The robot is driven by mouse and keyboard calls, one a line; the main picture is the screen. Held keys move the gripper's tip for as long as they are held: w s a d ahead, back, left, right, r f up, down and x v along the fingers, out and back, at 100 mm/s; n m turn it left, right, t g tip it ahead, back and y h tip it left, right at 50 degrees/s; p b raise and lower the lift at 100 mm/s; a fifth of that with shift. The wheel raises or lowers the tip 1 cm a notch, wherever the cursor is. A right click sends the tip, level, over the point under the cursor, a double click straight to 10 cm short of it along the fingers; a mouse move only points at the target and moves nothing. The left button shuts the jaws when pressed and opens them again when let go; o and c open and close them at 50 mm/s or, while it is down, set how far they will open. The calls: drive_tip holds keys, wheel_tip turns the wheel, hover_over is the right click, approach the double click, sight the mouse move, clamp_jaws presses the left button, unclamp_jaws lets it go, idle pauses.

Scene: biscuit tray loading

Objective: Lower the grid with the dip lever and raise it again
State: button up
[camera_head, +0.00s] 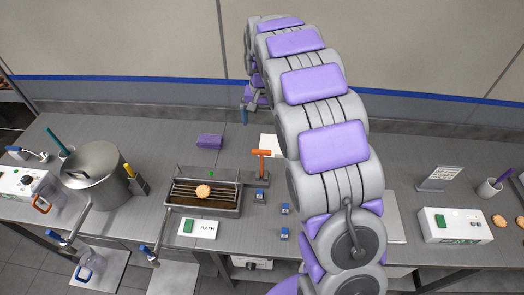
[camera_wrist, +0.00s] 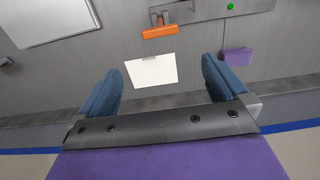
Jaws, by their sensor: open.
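The dip lever (camera_head: 261,160) has an orange T-shaped handle and stands upright at the right end of the bath (camera_head: 204,209). Its orange handle also shows in the wrist view (camera_wrist: 160,32). The grid (camera_head: 178,187) is a rack of bars in the bath, with one round biscuit (camera_head: 203,191) on it. My gripper shows in the wrist view (camera_wrist: 162,85) with its two blue fingers spread apart and nothing between them. The lever handle is beyond the fingertips, apart from them. In the head view my gripper is at the back, partly hidden behind my arm.
A BATH label (camera_head: 201,228) with a green button is in front of the bath. A purple block (camera_head: 210,141) lies behind the bath. A white card (camera_wrist: 151,71) lies near the lever. Small blue-topped blocks (camera_head: 285,234) are at the front.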

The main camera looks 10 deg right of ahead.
sight(261, 153)
wheel_tip(261, 153, down, 17)
drive_tip(key=shift+a, duration=0.15)
idle(0.4)
drive_tip(key=shift+c, duration=0.4)
drive_tip(key=c, duration=1.3)
